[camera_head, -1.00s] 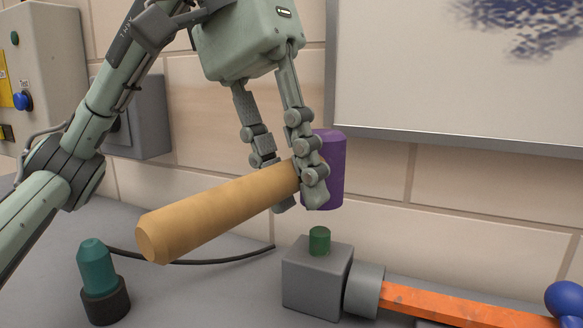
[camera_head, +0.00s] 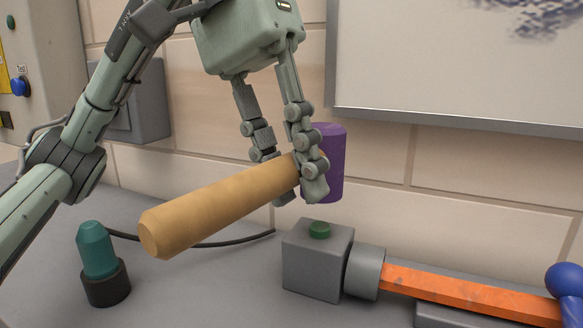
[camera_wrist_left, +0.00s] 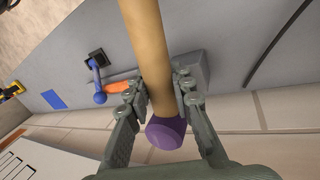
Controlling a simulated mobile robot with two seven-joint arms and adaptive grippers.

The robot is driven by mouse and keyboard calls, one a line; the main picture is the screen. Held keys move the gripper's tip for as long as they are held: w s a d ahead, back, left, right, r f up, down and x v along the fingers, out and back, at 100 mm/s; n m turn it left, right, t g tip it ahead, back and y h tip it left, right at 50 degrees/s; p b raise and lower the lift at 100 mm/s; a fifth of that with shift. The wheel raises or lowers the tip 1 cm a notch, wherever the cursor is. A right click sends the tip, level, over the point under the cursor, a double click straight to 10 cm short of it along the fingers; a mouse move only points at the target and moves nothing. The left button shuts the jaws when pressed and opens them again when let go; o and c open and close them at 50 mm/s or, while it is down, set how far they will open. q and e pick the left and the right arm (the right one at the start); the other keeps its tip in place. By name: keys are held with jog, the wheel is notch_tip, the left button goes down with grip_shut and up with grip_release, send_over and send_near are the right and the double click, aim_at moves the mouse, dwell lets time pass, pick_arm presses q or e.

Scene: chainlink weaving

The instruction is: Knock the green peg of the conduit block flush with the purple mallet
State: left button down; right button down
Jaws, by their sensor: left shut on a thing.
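The purple mallet has a wooden handle (camera_head: 215,208) and a purple head (camera_head: 331,165). My left gripper (camera_head: 290,180) is shut on the handle close to the head and holds the mallet in the air. In the left wrist view the handle (camera_wrist_left: 147,50) runs between the fingers, with the purple head (camera_wrist_left: 165,133) beyond them. The grey conduit block (camera_head: 312,272) stands on the bench below the head. Its green peg (camera_head: 319,230) shows as a low stub above the block's top. The mallet head is above the peg, apart from it. My right gripper is not in view.
An orange bar (camera_head: 460,294) runs right from the block's grey collar (camera_head: 365,273) to a blue knob (camera_head: 564,281). A teal-capped dark cylinder (camera_head: 98,262) stands at the left front. A black cable (camera_head: 215,243) lies behind the handle. A tiled wall and whiteboard (camera_head: 460,70) close off the back.

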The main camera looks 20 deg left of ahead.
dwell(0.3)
pick_arm(q)
notch_tip(320, 180, up, 5)
jog(key=p, duration=0.4)
jog(key=shift+p, duration=0.35)
